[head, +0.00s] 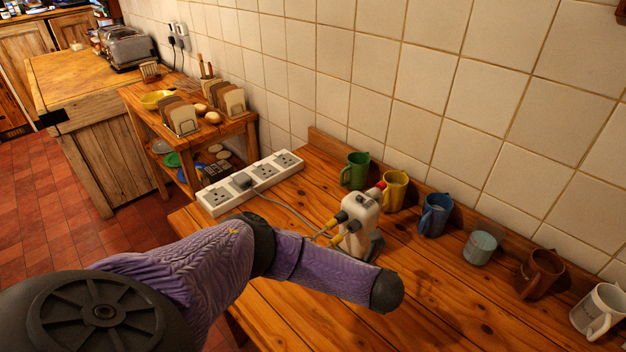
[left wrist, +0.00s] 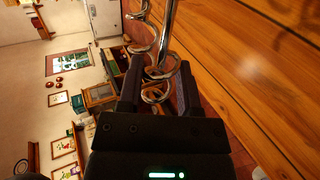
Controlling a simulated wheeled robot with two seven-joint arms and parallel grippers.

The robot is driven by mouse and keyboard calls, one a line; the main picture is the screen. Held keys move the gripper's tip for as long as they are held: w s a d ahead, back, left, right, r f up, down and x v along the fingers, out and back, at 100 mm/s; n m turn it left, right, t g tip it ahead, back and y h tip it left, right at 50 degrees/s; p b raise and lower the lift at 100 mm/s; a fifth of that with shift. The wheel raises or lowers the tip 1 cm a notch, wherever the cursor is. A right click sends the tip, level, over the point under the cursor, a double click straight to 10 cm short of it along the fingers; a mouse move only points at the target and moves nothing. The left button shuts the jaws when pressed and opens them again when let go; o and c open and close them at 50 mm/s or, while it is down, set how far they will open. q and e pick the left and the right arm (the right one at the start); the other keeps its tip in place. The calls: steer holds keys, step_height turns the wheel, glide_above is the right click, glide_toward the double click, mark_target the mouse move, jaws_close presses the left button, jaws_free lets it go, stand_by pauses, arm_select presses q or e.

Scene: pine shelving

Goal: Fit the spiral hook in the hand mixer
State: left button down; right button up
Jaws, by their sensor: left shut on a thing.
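The hand mixer (head: 361,209) stands on the wooden table in the head view, with a pale body, a red part on top and a dark foot. Dark and yellow fittings stick out of its left side. In the left wrist view my left gripper (left wrist: 160,88) is shut on the spiral hook (left wrist: 141,41), a shiny metal coil with a straight rod beside it. The coil's loops show between and beyond the fingers. In the head view my purple left arm crosses in front of the mixer's lower part; the left gripper and hook do not show there. My right gripper is not in view.
A white power strip (head: 249,182) lies left of the mixer, with a cable running from it. A row of mugs stands along the tiled wall, including green (head: 355,171), yellow (head: 396,190), blue (head: 434,215) and brown (head: 540,274) ones. The table's front right is clear.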

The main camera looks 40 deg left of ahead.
arm_select(q)
steer(key=shift+w+b, duration=0.9)
steer(key=shift+w, duration=0.25)
steer(key=shift+c, duration=1)
jaws_free()
steer(key=p+v, duration=0.6)
steer(key=v, duration=0.4)
